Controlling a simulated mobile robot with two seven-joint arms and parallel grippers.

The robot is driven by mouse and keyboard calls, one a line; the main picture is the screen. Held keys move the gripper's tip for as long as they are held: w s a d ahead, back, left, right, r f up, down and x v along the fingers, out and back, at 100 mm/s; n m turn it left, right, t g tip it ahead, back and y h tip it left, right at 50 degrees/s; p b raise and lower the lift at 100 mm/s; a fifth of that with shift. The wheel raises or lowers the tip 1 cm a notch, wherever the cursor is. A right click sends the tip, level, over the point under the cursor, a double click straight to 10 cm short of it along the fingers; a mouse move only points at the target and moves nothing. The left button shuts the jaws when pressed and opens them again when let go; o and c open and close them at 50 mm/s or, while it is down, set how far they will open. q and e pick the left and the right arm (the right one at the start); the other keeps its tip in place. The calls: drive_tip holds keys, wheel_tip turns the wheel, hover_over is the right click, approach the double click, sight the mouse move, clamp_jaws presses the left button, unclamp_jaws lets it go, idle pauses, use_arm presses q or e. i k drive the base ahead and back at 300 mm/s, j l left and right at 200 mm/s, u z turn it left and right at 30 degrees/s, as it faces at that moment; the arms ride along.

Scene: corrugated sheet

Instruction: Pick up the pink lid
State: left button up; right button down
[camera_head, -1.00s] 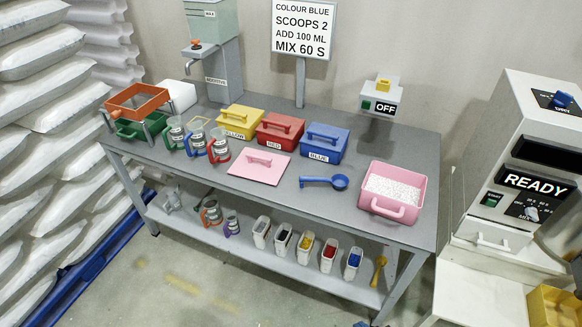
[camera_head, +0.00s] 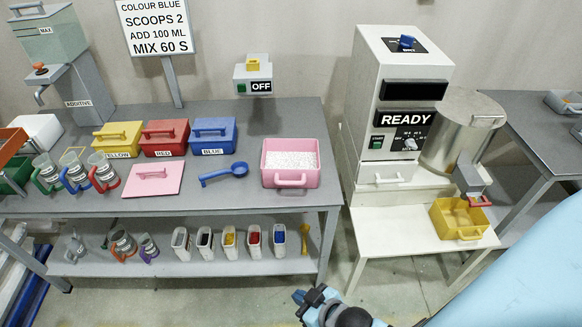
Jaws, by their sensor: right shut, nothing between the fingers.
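The pink lid (camera_head: 153,181) lies flat on the grey table, left of the middle, with its handle up. A pink tub (camera_head: 291,178) full of white granules stands to its right, near the table's right end. My right gripper (camera_head: 304,297) is low at the bottom edge of the view, in front of the table and well apart from the lid. It is shut and empty. My left gripper is not in view.
Yellow, red and blue lidded boxes (camera_head: 212,140) stand behind the lid. A blue scoop (camera_head: 224,174) lies between lid and tub. Measuring jugs (camera_head: 104,175) stand to the left. A machine (camera_head: 400,105) and yellow bin (camera_head: 455,228) are at the right.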

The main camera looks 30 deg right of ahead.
sight(148, 179)
drive_tip(key=i+l+z, duration=0.1)
drive_tip(key=i+z, duration=0.3)
drive_tip(key=i+j+z, duration=0.15)
drive_tip(key=i+z, duration=0.3)
drive_tip(key=i, duration=0.15)
